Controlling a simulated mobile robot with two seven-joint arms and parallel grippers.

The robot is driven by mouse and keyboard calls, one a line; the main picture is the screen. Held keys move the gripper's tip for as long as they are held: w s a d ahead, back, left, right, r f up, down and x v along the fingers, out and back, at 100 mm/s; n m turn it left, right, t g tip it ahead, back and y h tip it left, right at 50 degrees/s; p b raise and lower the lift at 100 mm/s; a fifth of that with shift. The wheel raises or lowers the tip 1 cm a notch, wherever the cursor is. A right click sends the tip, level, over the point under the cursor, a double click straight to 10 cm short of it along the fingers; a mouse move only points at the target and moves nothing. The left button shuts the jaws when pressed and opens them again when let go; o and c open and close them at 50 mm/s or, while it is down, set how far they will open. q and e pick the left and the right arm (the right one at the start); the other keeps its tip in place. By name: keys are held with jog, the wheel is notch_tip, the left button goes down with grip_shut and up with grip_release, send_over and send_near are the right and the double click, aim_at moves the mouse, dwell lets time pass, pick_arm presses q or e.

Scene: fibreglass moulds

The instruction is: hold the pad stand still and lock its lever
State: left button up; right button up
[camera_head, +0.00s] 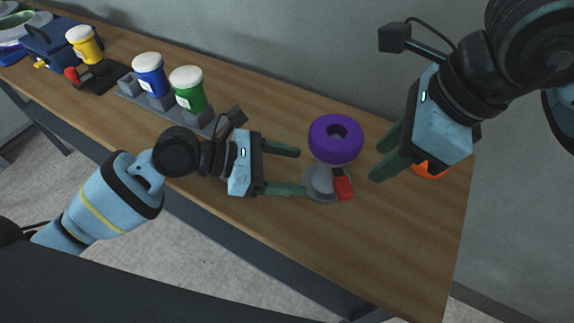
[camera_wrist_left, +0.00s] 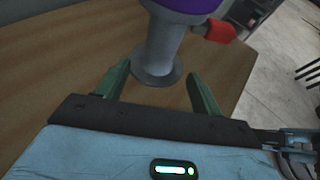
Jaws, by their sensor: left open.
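The pad stand has a purple ring-shaped pad (camera_head: 350,150) on top, a grey round foot (camera_head: 318,193) and a red lever (camera_head: 343,187) low on its right side. In the left wrist view its grey column (camera_wrist_left: 165,45) stands just beyond the fingertips, with the red lever (camera_wrist_left: 220,32) at its right and the pad cut off at the top. My left gripper (camera_head: 301,170) is open, to the left of the stand, its fingers pointing at it. My right gripper (camera_head: 376,162) is open and empty, right of the pad and apart from it.
An orange thing (camera_head: 430,171) is partly hidden behind my right gripper. A blue jar (camera_head: 149,78) and a green jar (camera_head: 188,93) stand in a grey rack. A yellow jar (camera_head: 84,47) and a blue box (camera_head: 50,42) are further left. The table's front right is clear.

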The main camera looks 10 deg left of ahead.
aim_at(324, 174)
pick_arm(q)
jog(key=shift+x, duration=3.9)
jog(key=c, duration=1.3)
jog(key=shift+c, duration=0.3)
pick_arm(e)
jog(key=shift+c, duration=0.8)
jog(key=shift+w, duration=0.2)
jog(key=shift+c, duration=1.3)
jog(key=w+n, duration=0.1)
jog(key=w, duration=0.1)
jog(key=w+f+n, duration=0.1)
jog(key=w, duration=0.2)
jog(key=w+g, duration=0.1)
jog(key=w, duration=0.1)
jog(key=shift+w+d+f+n, duration=0.15)
jog(key=shift+w+n, duration=0.2)
jog(key=shift+n, duration=0.05)
grip_shut()
jog(key=w+d+f+n+g+y, duration=0.1)
jog(key=w+d+f+n, duration=0.1)
jog(key=w, duration=0.4)
jog(key=shift+w+f+n+g, duration=0.2)
jog(key=shift+f+n+g, duration=0.2)
jog(key=shift+f+n, duration=0.5)
